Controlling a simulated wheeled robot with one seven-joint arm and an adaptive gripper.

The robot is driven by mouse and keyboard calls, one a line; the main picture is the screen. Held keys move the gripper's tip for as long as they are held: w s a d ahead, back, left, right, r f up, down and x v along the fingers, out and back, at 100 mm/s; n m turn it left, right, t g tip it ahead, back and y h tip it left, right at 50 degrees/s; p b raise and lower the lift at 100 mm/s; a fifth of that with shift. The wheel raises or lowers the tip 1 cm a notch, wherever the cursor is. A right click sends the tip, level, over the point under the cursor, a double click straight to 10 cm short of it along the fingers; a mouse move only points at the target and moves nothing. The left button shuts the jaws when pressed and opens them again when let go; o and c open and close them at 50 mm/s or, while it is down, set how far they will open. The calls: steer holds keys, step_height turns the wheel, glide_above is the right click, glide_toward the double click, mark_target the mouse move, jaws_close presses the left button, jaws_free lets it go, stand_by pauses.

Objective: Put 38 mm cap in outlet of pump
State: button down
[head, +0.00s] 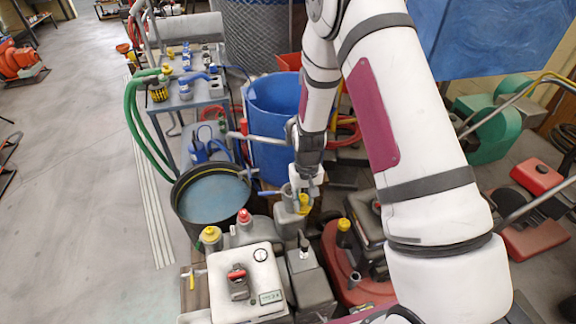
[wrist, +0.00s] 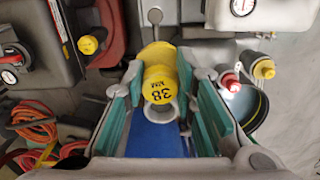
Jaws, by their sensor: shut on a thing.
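The yellow 38 mm cap (wrist: 160,82), marked 38, sits between the teal fingers of my gripper (wrist: 160,100) in the wrist view. My gripper is shut on it. A grey ring shows at its near end, and a wider yellow disc shows just beyond it. In the head view my gripper (head: 303,190) is over the grey pump parts behind the white unit, with the yellow cap (head: 304,204) low at its tip. I cannot tell which grey opening is the pump outlet, or whether the cap touches it.
A white unit with a gauge (head: 248,285) stands in front. A red-topped fitting (head: 243,216) and yellow-topped fittings (head: 211,235) (head: 344,226) stand close by. A dark round tub (head: 210,195) and a blue barrel (head: 272,105) are behind. Open floor (head: 75,190) lies left.

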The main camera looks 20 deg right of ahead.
steer(key=w+m+b, duration=0.6)
steer(key=w+m, duration=0.5)
steer(key=w, duration=0.3)
step_height(320, 180, down, 4)
steer(key=shift+r+b, duration=0.2)
steer(key=shift+b, duration=0.75)
steer(key=shift+s+a, duration=0.15)
steer(key=shift+s, duration=0.1)
steer(key=shift+f+b, duration=1.1)
steer(key=shift+f, duration=1.05)
steer(key=c, duration=1.2)
jaws_free()
